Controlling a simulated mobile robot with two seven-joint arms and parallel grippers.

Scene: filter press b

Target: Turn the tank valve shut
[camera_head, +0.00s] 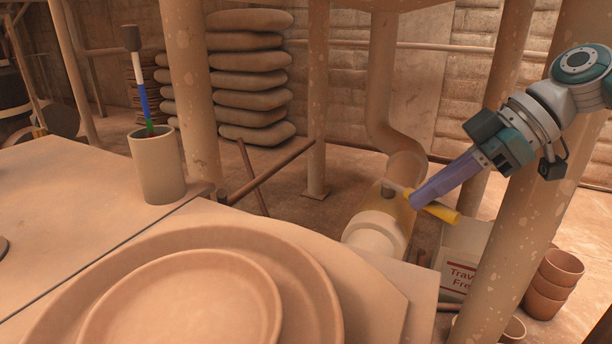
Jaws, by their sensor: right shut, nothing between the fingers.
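The tank valve has a yellow lever handle (442,212) that points to the lower right, over a short pale cylindrical body (375,233). A small dark stem (388,190) stands at the left of the handle. My right gripper (414,201) comes in from the upper right. Its purple fingers are shut and hold nothing. Their tips are at the handle in the picture and hide part of it; whether they touch it I cannot tell. My left gripper is not in view.
A thick post (530,180) stands close to my right arm. A white box (463,250) and stacked clay pots (554,283) are below right. A table with a large round dish (300,275) and a beige cup (158,170) fills the lower left. Sacks (250,85) are stacked behind.

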